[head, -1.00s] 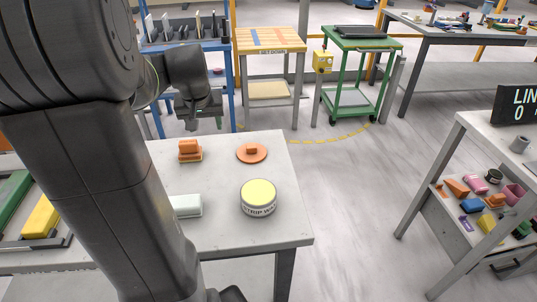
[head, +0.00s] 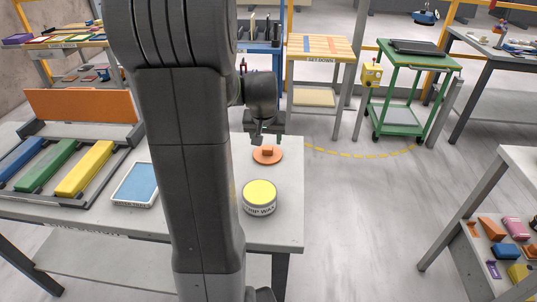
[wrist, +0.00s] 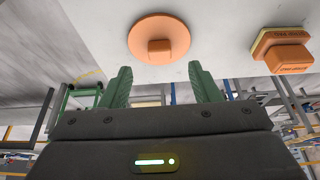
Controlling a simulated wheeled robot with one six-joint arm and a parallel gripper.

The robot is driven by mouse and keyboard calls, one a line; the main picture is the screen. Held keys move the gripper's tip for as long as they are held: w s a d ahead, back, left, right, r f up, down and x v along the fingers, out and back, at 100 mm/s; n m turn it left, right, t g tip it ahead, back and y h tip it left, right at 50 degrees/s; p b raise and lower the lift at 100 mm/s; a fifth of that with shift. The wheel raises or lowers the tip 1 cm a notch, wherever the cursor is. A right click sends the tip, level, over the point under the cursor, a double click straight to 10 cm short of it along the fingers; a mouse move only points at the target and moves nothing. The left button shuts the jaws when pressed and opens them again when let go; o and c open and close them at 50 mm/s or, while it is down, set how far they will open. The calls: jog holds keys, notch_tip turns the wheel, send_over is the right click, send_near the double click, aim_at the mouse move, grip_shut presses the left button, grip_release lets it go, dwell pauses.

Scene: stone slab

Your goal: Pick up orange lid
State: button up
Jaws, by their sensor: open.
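The orange lid (head: 267,155) is a flat disc with a small block handle on top. It lies on the grey stone slab table (head: 285,222) near its far right edge, behind the yellow-topped tub. In the wrist view the orange lid (wrist: 159,38) is ahead of my gripper (wrist: 159,84), lined up between the two green fingers. The fingers are spread apart with nothing between them. In the head view my gripper (head: 268,138) hangs just beyond and above the lid, partly hidden by my arm.
A tub with a yellow top (head: 260,198) stands close to the lid. An orange block on a yellowish base (wrist: 284,52) lies to the right in the wrist view. A blue-topped tray (head: 136,184) and coloured bars (head: 85,168) are at the left.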

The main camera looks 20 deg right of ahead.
aim_at(268, 148)
jog(key=shift+w+x, duration=0.2)
jog(key=shift+x, duration=3)
jog(key=shift+d+r, duration=0.1)
jog(key=shift+d, duration=0.05)
jog(key=c, duration=1.1)
jog(key=shift+o, duration=0.2)
